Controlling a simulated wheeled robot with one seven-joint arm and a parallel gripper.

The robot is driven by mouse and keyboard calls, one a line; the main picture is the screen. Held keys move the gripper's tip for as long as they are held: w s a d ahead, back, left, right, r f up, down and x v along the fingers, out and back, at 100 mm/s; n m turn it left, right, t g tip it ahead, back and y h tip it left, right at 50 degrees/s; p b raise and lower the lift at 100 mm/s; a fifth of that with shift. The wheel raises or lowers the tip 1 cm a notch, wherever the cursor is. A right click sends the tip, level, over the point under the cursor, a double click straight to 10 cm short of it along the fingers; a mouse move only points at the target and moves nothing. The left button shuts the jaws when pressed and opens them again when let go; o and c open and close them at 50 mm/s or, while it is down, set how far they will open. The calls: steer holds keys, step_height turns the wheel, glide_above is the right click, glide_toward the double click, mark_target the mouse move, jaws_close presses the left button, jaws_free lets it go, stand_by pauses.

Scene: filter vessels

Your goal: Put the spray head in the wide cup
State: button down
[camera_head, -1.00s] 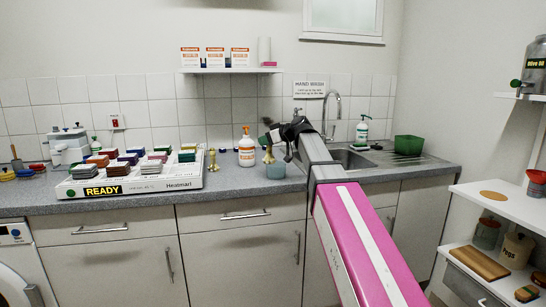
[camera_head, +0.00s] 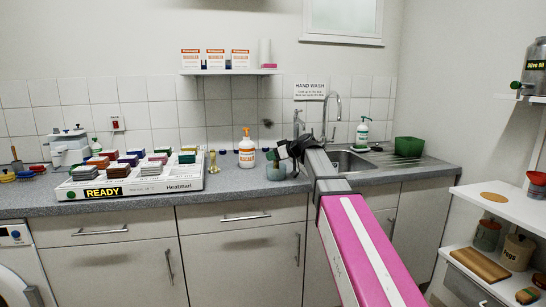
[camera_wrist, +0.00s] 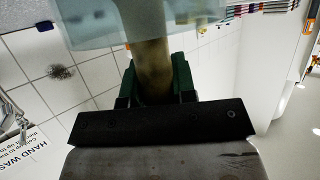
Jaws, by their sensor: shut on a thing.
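The wide cup (camera_head: 276,173) is a pale blue, see-through vessel on the worktop in front of the sink's left side. My gripper (camera_head: 273,157) is directly above its rim, tilted down from the right. In the wrist view the green jaws (camera_wrist: 157,82) are shut on a brass-coloured piece, which I take as the spray head (camera_wrist: 153,62). The cup (camera_wrist: 90,25) fills the top of that view, and the far end of the piece meets its rim. I cannot tell how deep it reaches. In the head view the piece is mostly hidden by my gripper.
A white bottle with an orange pump (camera_head: 247,150) stands close left of the cup. A similar brass piece (camera_head: 213,162) stands farther left, beside the white READY tray (camera_head: 130,186) of coloured blocks. The sink tap (camera_head: 332,115) is behind right. The worktop front is clear.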

steer(key=shift+f, duration=0.1)
steer(key=c, duration=0.9)
jaws_free()
steer(key=v, duration=1.2)
